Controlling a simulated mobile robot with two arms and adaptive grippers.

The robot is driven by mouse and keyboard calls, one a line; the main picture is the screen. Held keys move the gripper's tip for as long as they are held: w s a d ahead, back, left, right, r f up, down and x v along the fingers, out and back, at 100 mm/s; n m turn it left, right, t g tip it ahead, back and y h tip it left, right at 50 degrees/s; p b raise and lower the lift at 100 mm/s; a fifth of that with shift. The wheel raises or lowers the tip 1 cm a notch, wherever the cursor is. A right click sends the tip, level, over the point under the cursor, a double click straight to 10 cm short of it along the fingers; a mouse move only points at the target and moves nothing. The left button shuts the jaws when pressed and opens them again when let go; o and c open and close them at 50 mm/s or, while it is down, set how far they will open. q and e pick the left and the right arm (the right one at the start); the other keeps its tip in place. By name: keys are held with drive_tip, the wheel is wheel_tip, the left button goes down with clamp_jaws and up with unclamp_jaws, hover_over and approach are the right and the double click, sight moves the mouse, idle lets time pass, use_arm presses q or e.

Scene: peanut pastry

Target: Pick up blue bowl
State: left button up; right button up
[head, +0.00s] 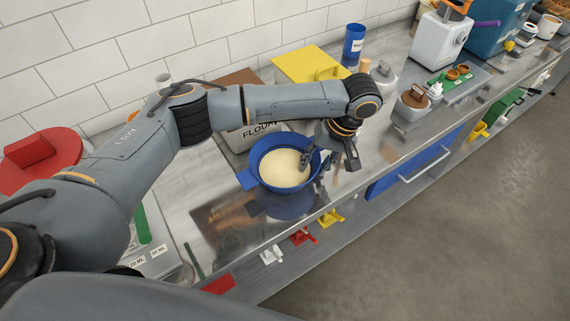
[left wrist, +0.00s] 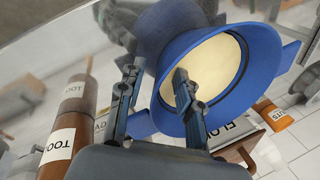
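The blue bowl (head: 258,152) stands upright on the metal counter and holds a pale cream content (head: 283,168). It has tab handles on its sides. In the left wrist view the bowl (left wrist: 266,68) fills the upper right. My left gripper (head: 329,160) is at the bowl's right side. Its fingers are spread, one over the bowl's opening and the other outside, with the rim between them. The left wrist view also shows the two fingers (left wrist: 155,85) apart with the rim between them. I cannot tell whether either finger touches the bowl. My right gripper is not in view.
A flour container (head: 236,136) stands behind the bowl and a yellow-lidded box (head: 305,62) farther back. A red-lidded container (head: 62,150) is at the left. Bare counter (head: 225,222) lies in front of the bowl, along the counter's edge.

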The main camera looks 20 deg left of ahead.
use_arm(q)
drive_tip(key=shift+x, duration=1.1)
drive_tip(key=shift+a+f, duration=0.1)
drive_tip(key=shift+f, duration=0.1)
clamp_jaws()
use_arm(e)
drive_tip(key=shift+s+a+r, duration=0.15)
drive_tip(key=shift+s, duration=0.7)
use_arm(q)
drive_tip(key=shift+r, duration=0.1)
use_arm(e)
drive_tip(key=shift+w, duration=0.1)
